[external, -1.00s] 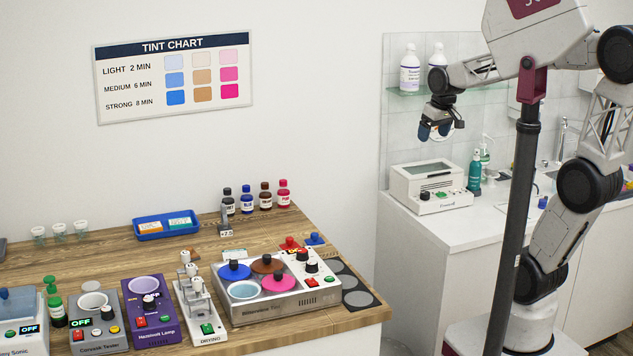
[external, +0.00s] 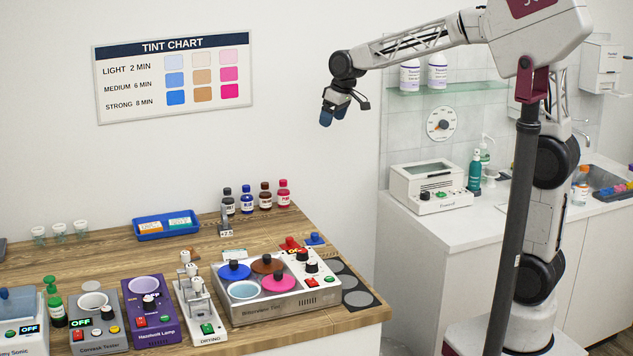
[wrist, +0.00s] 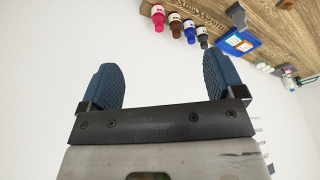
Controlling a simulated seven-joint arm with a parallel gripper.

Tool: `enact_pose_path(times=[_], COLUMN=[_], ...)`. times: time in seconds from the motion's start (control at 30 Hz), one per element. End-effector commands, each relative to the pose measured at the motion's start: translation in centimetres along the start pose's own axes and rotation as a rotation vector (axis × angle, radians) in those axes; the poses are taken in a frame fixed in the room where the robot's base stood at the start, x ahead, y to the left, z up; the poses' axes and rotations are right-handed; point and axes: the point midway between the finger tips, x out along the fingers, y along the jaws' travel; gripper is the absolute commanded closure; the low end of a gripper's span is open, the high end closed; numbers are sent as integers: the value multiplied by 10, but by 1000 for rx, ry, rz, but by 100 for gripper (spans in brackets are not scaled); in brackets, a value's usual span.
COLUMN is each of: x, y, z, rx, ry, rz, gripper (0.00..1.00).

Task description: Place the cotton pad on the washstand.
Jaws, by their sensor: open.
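My gripper (external: 334,114) hangs in the air in front of the bare wall, left of the tiled panel and above the gap between bench and washstand. In the wrist view my gripper (wrist: 162,72) has its two blue fingers wide apart, with nothing between them. The washstand (external: 440,228) is the white counter on the right, well below and to the right of my gripper. A sink (external: 600,172) is at its far right. I cannot make out a cotton pad in either view.
A white device (external: 432,188) and a teal bottle (external: 475,170) stand on the washstand, with bare top in front. A glass shelf (external: 450,88) holds bottles above. The wooden bench (external: 100,258) at left carries several devices, a blue tray (external: 166,226) and small bottles (external: 265,196).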

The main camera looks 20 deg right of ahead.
Motion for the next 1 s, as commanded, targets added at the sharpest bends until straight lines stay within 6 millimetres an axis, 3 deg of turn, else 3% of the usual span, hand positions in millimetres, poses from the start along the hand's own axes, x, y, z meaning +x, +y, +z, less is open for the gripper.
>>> enact_pose_path(times=[0.1, 0.5, 0.77, 1.0], x=[15, 67, 105, 144], y=[-24, -117, -190, -267], z=[-34, -131, -184, -223], rx=[-50, -213, -319, -416], ry=[2, 15, 26, 36], rz=[-16, -69, -103, -135], gripper=[12, 12, 12, 12])
